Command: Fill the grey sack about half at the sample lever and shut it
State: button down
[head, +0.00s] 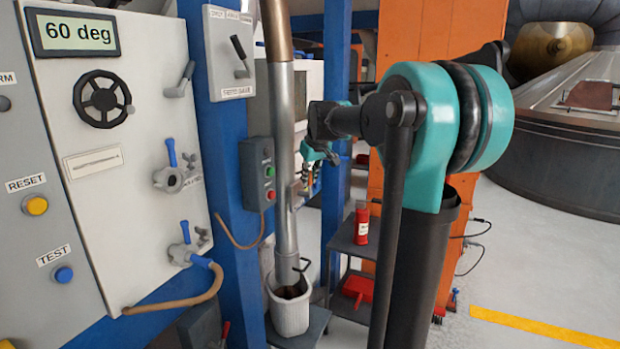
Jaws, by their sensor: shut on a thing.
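A grey-white, ribbed sack (289,314) stands upright on a small dark stand, below the lower end of a silver pipe (284,130). Its mouth is open and brown material shows inside; how high it reaches is hard to tell. A dark hooked rod (301,265) shows by the pipe's end, above the sack's rim. My gripper (305,186) is small in view, beside the right side of the pipe. It is shut at a small tan part there, which looks like the sample lever (297,194). The fingertips and most of that part are too small to see clearly.
A white panel (140,225) with a handwheel and valves stands at left. A shelf with a red bottle (362,223) stands behind my arm. Open floor (545,265) lies at right.

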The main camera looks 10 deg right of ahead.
jog(key=shift+s+a+f+n+t+h, duration=0.25)
jog(key=shift+s+t+h, duration=0.2)
jog(key=shift+t, duration=0.3)
jog(key=shift+s+a+f+n+t+h, duration=0.15)
jog(key=shift+s+a+t+h, duration=0.3)
jog(key=shift+t, duration=0.35)
jog(key=shift+s+a+f+n+t+h, duration=0.1)
jog(key=shift+s+a+f+t+h, duration=0.2)
jog(key=shift+t+h, duration=0.35)
jog(key=shift+s+r, duration=0.1)
jog(key=c, duration=1.5)
grip_release()
jog(key=v, duration=1.2)
jog(key=shift+s+d, duration=0.1)
jog(key=shift+d, duration=0.05)
